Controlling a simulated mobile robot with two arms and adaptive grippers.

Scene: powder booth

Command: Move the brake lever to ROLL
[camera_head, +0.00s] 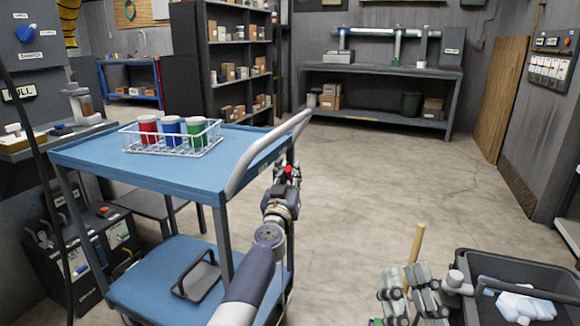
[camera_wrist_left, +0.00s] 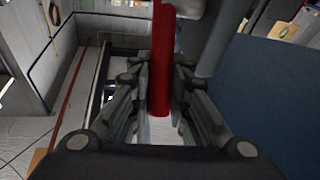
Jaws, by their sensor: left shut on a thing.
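The red brake lever (camera_wrist_left: 161,60) stands between the fingers of my left gripper (camera_wrist_left: 155,105) in the left wrist view. My left gripper (camera_head: 287,180) is shut on it beside the right end of the blue cart (camera_head: 90,157), below the grey push handle (camera_head: 262,158). In the head view only a small red bit of the lever (camera_head: 290,170) shows. No ROLL marking is readable. My right gripper (camera_head: 412,290) is at the bottom right, away from the cart; its jaw opening is unclear.
A wire basket (camera_head: 178,149) with red, blue and green cups sits on the cart top. A dark bin (camera_head: 500,262) and a wooden stick (camera_head: 417,243) are near my right gripper. The floor (camera_head: 390,185) beyond the cart is clear up to the back bench (camera_head: 380,72).

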